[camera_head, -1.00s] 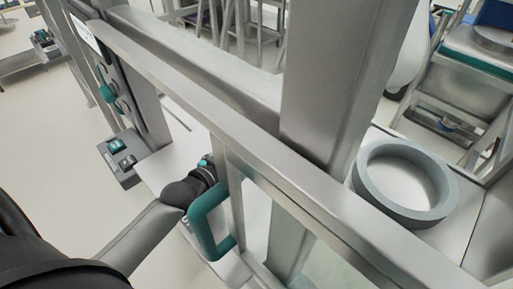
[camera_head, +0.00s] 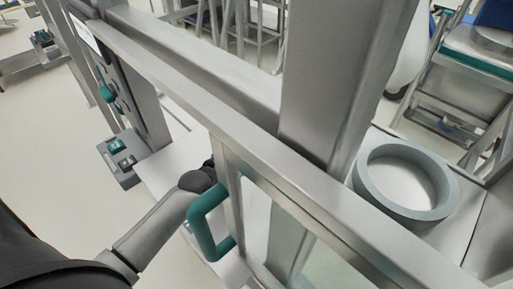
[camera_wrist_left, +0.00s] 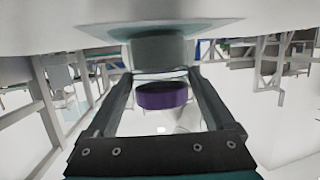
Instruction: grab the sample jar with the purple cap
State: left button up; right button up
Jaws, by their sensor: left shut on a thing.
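The purple cap (camera_wrist_left: 162,95) of the sample jar shows in the left wrist view between the two dark fingers of my left gripper (camera_wrist_left: 162,78). The gripper is shut on the jar; the jar's body is hard to make out. A grey cylinder (camera_wrist_left: 160,50) sits just beyond the fingertips, under a pale overhanging surface. In the head view my left arm reaches from the lower left behind a metal door frame, which hides the gripper and the jar. My right gripper is in neither view.
The metal-framed door (camera_head: 255,150) with a teal handle (camera_head: 203,222) stands close to my left arm. A thick upright post (camera_head: 335,80) is behind it. A grey ring (camera_head: 440,190) lies on the white surface at right. Free floor is at left.

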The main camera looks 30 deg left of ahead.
pick_arm(q)
grip_shut()
dwell(0.3)
jog(key=shift+r, duration=0.1)
